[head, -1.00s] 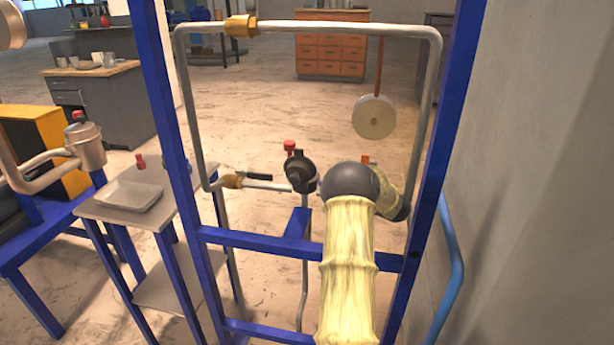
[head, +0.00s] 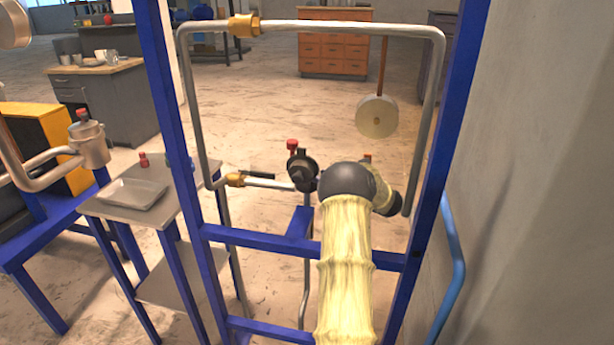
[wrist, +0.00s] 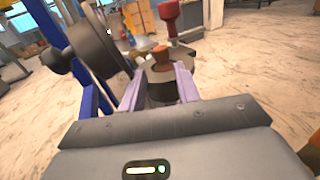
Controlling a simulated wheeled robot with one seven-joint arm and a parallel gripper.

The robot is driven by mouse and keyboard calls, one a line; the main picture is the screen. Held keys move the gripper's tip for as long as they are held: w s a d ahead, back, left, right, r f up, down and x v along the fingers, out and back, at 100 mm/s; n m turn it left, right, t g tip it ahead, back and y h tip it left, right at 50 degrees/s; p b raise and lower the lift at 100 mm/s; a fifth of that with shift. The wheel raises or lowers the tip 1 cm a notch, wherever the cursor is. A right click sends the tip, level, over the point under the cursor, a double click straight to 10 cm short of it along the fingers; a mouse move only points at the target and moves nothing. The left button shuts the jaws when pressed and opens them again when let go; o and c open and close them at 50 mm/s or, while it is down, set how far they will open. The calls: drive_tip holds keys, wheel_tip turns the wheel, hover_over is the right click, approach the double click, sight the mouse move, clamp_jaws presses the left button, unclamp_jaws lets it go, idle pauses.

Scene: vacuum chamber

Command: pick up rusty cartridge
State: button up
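A small rust-brown piece (wrist: 161,56), which looks like the rusty cartridge, stands up from a dark grey round body (wrist: 160,85) in the wrist view. My gripper (wrist: 160,72) has its two purple-grey fingers apart, one on each side of this grey body. The rust-brown piece shows in the gap, around or just past the fingertips. I cannot tell whether the fingers touch anything. In the head view my yellow-sleeved arm hides the gripper. A small orange-brown bit (head: 367,158) shows just above my arm's dark joint; I cannot tell if it is the same piece.
A red knob (wrist: 170,14) stands close beyond the gripper, and a dark disc (wrist: 92,43) is close at its left. A blue frame (head: 300,240) with grey pipes (head: 340,29) surrounds my arm. A tray (head: 133,194) lies on a side table at left. A wall is at right.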

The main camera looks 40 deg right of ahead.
drive_tip(key=x, duration=0.4)
drive_tip(key=shift+w+r+p, duration=0.2)
drive_tip(key=shift+w+p, duration=0.15)
clamp_jaws()
